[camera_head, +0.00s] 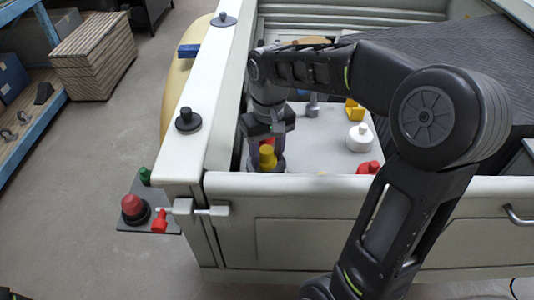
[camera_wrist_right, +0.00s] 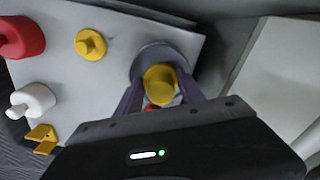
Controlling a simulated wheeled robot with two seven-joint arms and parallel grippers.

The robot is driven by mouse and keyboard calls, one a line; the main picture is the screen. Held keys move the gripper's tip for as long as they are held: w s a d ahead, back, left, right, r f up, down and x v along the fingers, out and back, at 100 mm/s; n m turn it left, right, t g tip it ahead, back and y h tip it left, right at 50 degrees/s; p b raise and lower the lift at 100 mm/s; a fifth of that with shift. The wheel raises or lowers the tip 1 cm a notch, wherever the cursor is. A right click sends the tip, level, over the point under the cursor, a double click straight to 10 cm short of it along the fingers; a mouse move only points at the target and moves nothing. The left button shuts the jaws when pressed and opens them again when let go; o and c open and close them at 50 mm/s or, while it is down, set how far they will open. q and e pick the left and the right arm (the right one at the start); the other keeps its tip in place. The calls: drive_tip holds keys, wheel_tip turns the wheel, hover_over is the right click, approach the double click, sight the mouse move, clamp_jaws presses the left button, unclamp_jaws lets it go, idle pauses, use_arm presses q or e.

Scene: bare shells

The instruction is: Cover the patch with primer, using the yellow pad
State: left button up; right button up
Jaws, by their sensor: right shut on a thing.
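My right gripper (camera_head: 270,135) reaches down into the open cargo bed and is shut on a yellow knobbed thing (camera_head: 267,155), which looks like the yellow pad's handle. In the right wrist view the yellow pad (camera_wrist_right: 160,84) sits between the two fingers (camera_wrist_right: 160,95). A grey round disc (camera_wrist_right: 153,56) shows behind it; I cannot tell whether it is the pad's base, a pot or the patch. A small red bit shows beside the yellow. A second yellow round knob (camera_wrist_right: 90,44) stands apart on the pale board. I cannot pick out the patch. My left gripper is not in view.
The pale board (camera_head: 328,130) holds a white knobbed piece (camera_head: 359,137), a red piece (camera_head: 369,167), a yellow bracket (camera_head: 355,110) and a grey piece (camera_head: 313,105). The bed's side rail (camera_head: 205,95) and tailgate (camera_head: 370,188) wall the gripper in. A side tray (camera_head: 130,215) carries a red dome.

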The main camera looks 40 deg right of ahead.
sight(267, 150)
drive_tip(key=shift+f+b, duration=0.35)
drive_tip(key=shift+f, duration=0.25)
idle(1.5)
wheel_tip(267, 150, up, 7)
drive_tip(key=p, duration=0.5)
drive_tip(key=shift+r, duration=0.1)
idle(0.6)
